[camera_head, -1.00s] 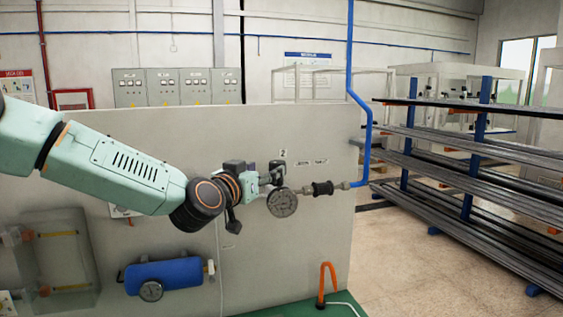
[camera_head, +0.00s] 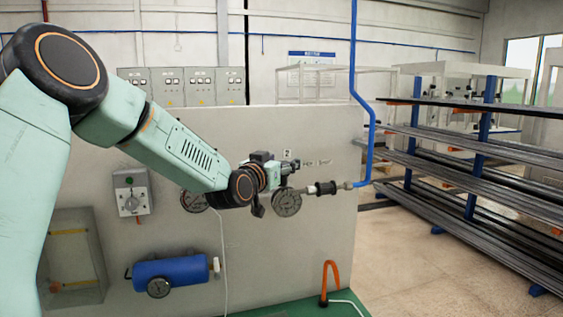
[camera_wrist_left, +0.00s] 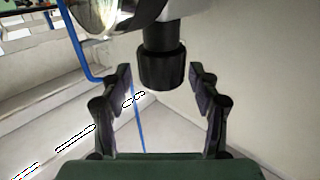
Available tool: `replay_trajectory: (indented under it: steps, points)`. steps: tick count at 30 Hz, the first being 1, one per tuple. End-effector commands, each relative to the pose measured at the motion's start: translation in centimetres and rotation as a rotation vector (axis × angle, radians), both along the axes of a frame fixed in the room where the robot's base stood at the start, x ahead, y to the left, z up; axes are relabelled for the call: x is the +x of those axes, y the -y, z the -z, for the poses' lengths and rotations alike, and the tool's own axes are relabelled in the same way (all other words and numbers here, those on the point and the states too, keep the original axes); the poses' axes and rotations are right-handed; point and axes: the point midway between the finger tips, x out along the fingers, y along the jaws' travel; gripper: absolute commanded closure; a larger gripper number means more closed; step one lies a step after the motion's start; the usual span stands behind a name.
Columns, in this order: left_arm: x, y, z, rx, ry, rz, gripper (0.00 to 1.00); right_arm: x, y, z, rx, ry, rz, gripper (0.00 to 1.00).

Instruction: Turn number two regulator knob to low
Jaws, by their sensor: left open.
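The number two regulator is on the grey panel below a small "2" label (camera_head: 287,154). Its round gauge (camera_head: 287,203) hangs below the line in the head view. My left gripper (camera_head: 290,170) is at the regulator, just above the gauge, and covers the knob there. In the left wrist view a black ribbed knob (camera_wrist_left: 162,70) stands between the two open fingers of the left gripper (camera_wrist_left: 158,82), with a gap on each side. The knob's setting cannot be read. My right gripper is not in view.
A blue pipe (camera_head: 371,130) runs down to the line right of the regulator. A second gauge (camera_head: 193,201) is partly behind my left arm. A switch box (camera_head: 132,195) and blue tank (camera_head: 172,270) are on the panel. A rack (camera_head: 470,170) stands right.

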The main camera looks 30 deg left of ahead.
Motion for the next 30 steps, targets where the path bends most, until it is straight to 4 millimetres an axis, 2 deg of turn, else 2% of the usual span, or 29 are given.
replay_trajectory:
  steps: [4,24,30]
  points:
    - [0.04,-0.03,0.05,0.001,-0.001,0.000,0.38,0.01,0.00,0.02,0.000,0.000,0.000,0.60]
    - [0.00,-0.03,-0.06,0.002,0.002,-0.001,0.94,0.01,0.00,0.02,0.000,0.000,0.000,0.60]
    - [0.00,-0.05,-0.13,0.002,0.004,-0.002,0.94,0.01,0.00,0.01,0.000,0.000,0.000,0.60]
